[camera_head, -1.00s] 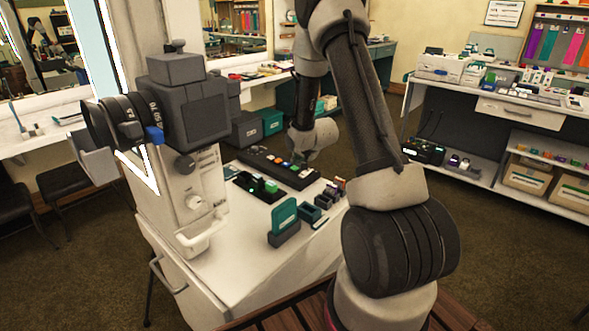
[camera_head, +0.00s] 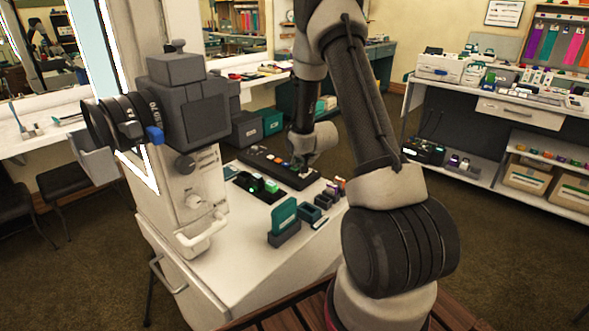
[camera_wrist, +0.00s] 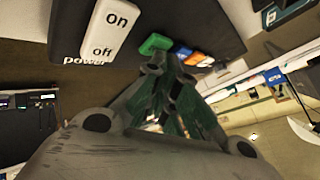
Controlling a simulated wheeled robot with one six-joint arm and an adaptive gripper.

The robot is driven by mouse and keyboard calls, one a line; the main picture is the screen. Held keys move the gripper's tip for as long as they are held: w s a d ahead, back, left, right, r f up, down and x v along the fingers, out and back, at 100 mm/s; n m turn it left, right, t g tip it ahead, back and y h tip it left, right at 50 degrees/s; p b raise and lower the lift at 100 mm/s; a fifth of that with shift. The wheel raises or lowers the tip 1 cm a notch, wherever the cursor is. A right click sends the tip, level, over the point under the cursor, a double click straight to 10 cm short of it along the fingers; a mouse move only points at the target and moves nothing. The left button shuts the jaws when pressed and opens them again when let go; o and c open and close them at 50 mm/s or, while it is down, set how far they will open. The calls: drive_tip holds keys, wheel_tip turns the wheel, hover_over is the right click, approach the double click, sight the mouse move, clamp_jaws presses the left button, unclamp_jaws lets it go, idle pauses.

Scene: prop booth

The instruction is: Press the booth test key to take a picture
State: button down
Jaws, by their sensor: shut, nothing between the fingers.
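A long black control panel (camera_head: 258,164) with coloured keys lies on the white booth counter. In the wrist view the panel (camera_wrist: 190,12) carries a white rocker marked on, off and power (camera_wrist: 110,28), a green key (camera_wrist: 155,43), and blue, orange and white keys beside it. No label saying test is readable. My gripper (camera_wrist: 165,62) is shut and empty, its tips close to the green key and overlapping its lower edge in view; I cannot tell if they touch. In the head view my gripper (camera_head: 299,170) is low over the panel's right part.
A grey camera (camera_head: 190,105) on a white post stands left of the panel. A teal block (camera_head: 283,215), small dark holders (camera_head: 310,213) and a black tray with green items (camera_head: 255,186) sit on the counter in front. A side table (camera_head: 520,115) stands right.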

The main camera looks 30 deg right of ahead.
drive_tip(key=shift+f, duration=0.15)
idle(0.4)
drive_tip(key=shift+r, duration=0.8)
drive_tip(key=shift+r, duration=0.1)
drive_tip(key=shift+r, duration=2.4)
